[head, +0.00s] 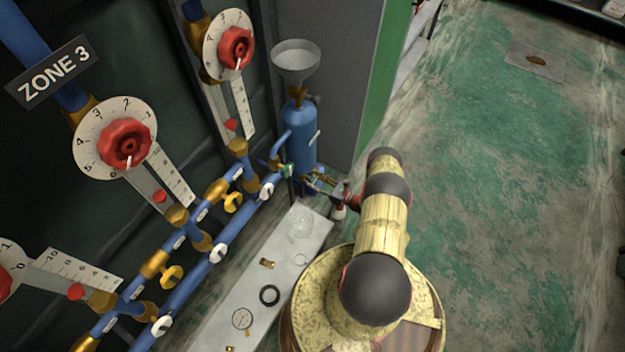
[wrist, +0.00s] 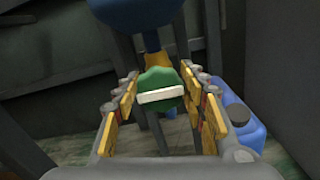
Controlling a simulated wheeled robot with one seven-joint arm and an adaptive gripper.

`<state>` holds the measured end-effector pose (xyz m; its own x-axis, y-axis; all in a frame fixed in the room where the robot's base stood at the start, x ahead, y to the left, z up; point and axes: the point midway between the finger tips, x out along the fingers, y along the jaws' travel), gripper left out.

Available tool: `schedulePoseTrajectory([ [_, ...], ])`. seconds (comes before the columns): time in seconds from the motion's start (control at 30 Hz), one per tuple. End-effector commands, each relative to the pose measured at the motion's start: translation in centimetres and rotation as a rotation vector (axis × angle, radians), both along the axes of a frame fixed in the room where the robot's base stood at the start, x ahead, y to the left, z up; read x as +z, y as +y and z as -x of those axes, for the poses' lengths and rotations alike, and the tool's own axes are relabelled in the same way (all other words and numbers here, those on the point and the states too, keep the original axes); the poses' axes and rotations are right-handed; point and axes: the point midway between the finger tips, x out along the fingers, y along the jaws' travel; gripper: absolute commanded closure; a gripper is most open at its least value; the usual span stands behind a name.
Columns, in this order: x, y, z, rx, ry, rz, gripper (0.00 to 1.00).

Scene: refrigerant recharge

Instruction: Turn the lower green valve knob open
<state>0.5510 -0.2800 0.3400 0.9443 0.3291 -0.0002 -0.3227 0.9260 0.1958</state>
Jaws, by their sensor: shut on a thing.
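The lower green valve knob (wrist: 160,90) is in the middle of the wrist view, with a white bar mark across its face, tilted slightly up to the right. My gripper (wrist: 160,108) has a yellow-padded finger on each side of the knob and is shut on it. In the head view my gripper (head: 300,177) reaches left to the small green knob (head: 287,170) at the end of the blue pipe, in front of the blue cylinder. The knob is small and partly hidden there.
The blue cylinder (head: 300,135) with a funnel (head: 296,58) above it stands behind my gripper. Red dials (head: 125,144) and blue pipes with white and yellow handles fill the left. A pale bench (head: 285,250) with small parts lies below.

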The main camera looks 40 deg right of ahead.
Motion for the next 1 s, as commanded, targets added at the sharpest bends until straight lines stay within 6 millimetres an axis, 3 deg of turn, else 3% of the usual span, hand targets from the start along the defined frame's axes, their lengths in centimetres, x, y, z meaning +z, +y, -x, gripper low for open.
schedulePoseTrajectory([
  [0.47,0.02,0.0,0.0,0.0,-0.024,0.069,0.84],
  [1.0,0.0,0.23,0.08,0.0,-0.174,0.499,0.84],
])
